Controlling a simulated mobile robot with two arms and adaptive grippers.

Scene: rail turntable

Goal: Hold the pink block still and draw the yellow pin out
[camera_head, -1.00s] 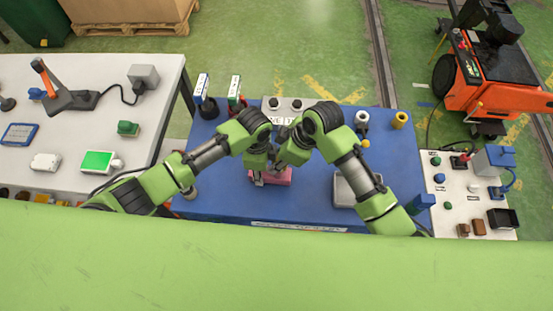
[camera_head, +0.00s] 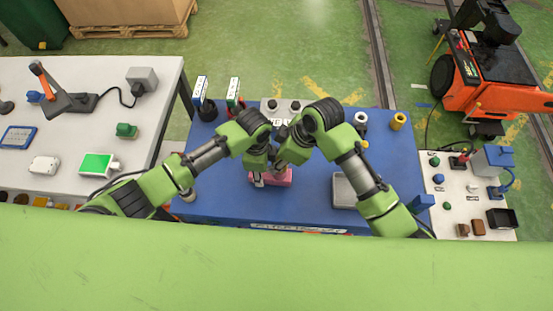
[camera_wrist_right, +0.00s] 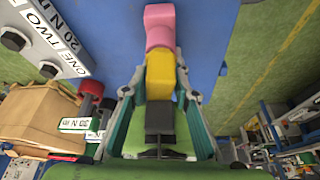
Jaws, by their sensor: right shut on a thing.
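The pink block (camera_head: 285,178) lies on the blue table in the middle of the head view. It also shows at the top of the right wrist view (camera_wrist_right: 159,30). The yellow pin (camera_wrist_right: 160,75) sits between my right fingers in the right wrist view, its far end against the block. My right gripper (camera_head: 278,167) is shut on the pin. My left gripper (camera_head: 259,181) is down at the block's left part; its finger gap is too small to make out. In the head view the pin is hidden by the grippers.
The blue table (camera_head: 320,207) holds a grey tray (camera_head: 344,190) right of the block, and a yellow cylinder (camera_head: 398,121) at the back right. A labelled white box (camera_head: 284,107) stands behind my grippers. White side tables (camera_head: 150,85) stand left and right.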

